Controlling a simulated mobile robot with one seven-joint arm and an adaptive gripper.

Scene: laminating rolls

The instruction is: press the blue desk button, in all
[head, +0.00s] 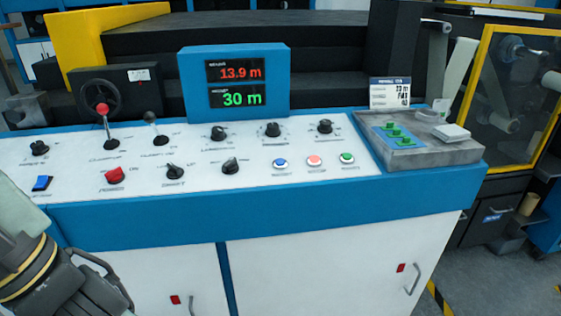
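The blue button (280,163) is a small round push button in a pale ring on the white sloped top of the control desk (215,190). It is the leftmost of a row of three; a red button (314,161) and a green button (347,158) sit to its right. My gripper (92,290) shows partly at the lower left, dark, in front of the desk and well apart from the blue button. Its fingertips are not clear, so I cannot tell whether it is open or shut. Nothing covers the blue button.
A blue display (235,82) reads 13.9 m and 30 m. A grey tray (425,150) with green buttons is at the right end.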

